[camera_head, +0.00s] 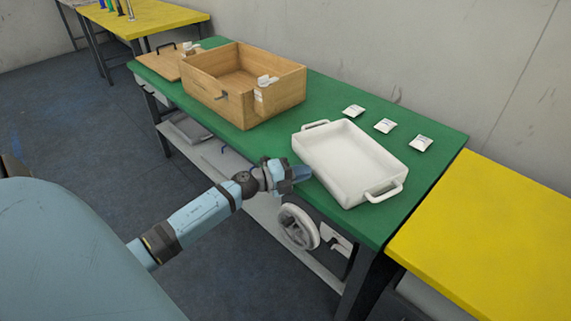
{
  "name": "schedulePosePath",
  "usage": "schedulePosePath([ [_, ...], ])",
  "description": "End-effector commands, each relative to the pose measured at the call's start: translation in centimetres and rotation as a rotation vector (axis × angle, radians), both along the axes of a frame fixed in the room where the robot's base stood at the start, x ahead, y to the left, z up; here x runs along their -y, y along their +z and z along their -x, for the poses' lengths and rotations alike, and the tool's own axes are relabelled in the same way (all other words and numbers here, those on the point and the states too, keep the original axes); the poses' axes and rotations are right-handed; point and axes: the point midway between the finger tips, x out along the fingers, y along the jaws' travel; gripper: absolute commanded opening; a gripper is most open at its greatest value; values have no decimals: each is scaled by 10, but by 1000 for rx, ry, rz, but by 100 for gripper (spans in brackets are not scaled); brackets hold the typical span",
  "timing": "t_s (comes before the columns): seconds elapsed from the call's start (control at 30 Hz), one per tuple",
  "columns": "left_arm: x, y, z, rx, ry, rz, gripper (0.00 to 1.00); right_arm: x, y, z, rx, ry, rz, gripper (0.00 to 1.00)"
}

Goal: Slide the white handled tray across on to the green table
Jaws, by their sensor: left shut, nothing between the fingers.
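The white handled tray (347,163) rests on the green table (445,136), toward its right end. It is empty, with one handle at its far left end and one at its near right end. My left gripper (299,174) is at the table's front edge, just left of the tray's near left corner. It is shut and empty; whether it touches the tray I cannot tell. My right gripper is not in view.
A wooden box (245,84) and a wooden lid (165,63) stand on the table's left part. Several small white packets (385,126) lie behind the tray. A yellow table (490,225) adjoins on the right. A handwheel (299,227) is below the front edge.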

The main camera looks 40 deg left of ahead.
Motion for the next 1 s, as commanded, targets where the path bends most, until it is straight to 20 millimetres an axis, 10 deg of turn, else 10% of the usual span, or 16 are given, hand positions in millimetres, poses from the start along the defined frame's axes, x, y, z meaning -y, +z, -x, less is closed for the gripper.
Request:
schedulePosePath([
  [1.0,-20,0,-73,-1,1,-1,0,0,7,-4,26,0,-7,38],
])
